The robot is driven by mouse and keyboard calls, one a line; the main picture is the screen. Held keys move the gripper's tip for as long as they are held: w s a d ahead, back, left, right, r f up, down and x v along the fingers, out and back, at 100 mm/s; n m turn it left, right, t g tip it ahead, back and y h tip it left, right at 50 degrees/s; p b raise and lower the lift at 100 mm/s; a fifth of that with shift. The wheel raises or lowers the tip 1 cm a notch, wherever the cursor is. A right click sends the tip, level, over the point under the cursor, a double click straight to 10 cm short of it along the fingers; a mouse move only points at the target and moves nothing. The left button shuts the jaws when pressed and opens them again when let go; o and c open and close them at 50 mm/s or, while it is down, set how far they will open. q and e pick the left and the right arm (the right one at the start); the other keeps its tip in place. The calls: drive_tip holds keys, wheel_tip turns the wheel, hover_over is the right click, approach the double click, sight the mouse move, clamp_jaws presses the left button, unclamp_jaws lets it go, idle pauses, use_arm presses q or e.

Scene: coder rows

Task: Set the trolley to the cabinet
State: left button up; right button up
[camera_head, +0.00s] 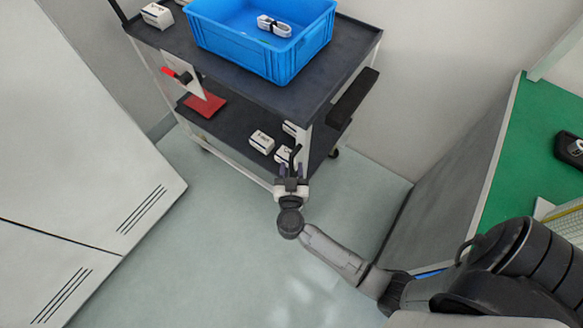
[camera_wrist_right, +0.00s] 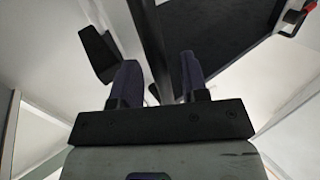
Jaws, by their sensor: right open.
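The trolley (camera_head: 340,50) stands at the back centre in the head view, with dark shelves, pale posts and a black bar handle (camera_head: 352,97) on its right side. The cabinet (camera_head: 85,130) is the large pale unit with slotted vents at the left; floor lies between its front part and the trolley. My right gripper (camera_head: 292,170) is open at the trolley's near corner post. My left gripper is not in view.
A blue crate (camera_head: 262,62) with a white item inside sits on the top shelf. Small white boxes (camera_head: 262,142) and a red item (camera_head: 205,104) lie on the lower shelf. A green-topped bench (camera_head: 535,130) is at the right. The floor (camera_head: 220,240) in front is clear.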

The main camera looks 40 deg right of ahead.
drive_tip(key=shift+w+d, duration=0.3)
drive_tip(key=shift+c, duration=0.3)
clamp_jaws()
